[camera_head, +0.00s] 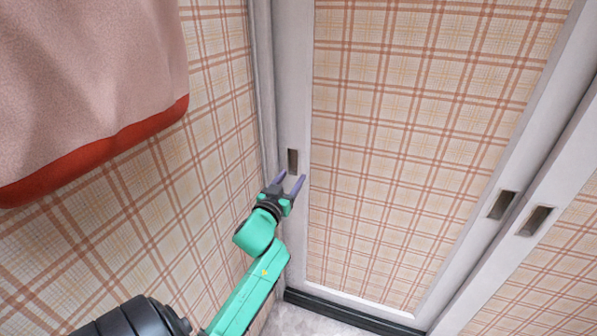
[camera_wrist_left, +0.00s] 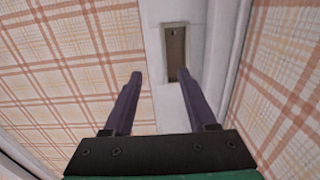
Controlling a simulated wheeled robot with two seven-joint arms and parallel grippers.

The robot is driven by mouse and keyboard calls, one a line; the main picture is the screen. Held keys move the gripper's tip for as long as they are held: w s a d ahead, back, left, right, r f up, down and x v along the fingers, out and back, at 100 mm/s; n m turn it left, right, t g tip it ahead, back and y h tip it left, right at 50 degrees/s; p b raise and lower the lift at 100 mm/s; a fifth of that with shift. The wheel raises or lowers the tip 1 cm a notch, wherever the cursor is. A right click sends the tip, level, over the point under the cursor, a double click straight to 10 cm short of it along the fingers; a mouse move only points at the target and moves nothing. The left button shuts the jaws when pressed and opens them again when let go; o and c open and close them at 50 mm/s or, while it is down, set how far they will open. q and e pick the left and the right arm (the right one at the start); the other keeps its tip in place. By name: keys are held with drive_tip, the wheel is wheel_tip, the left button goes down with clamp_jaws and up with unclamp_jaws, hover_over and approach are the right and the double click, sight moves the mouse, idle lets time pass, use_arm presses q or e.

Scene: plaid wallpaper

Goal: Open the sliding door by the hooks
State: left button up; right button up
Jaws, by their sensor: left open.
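The sliding door (camera_head: 420,130) has a white frame and a plaid panel. A recessed hook (camera_head: 292,161) is set in its left frame post. My left gripper (camera_head: 291,180) is open and empty, with its purple fingers just below that recess in the head view. In the left wrist view the recess (camera_wrist_left: 175,52) lies ahead of the fingertips (camera_wrist_left: 160,75), nearer the right finger. The fingers look apart from the recess, though contact with the frame is hard to tell. Another recess (camera_head: 502,205) sits in the door's right post. My right gripper is out of view.
A second door panel at the right has its own recess (camera_head: 535,221). A plaid wall (camera_head: 215,90) meets the frame at the left. A pink cloth with a red hem (camera_head: 90,80) hangs at upper left. A dark sill (camera_head: 350,312) runs along the floor.

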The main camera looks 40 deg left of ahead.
sight(302, 164)
use_arm(q)
drive_tip(key=x, duration=0.6)
drive_tip(key=shift+w+a+b, duration=0.1)
drive_tip(key=shift+w+b, duration=0.1)
drive_tip(key=shift+b, duration=0.1)
drive_tip(key=shift+s+r, duration=0.1)
clamp_jaws()
idle(0.9)
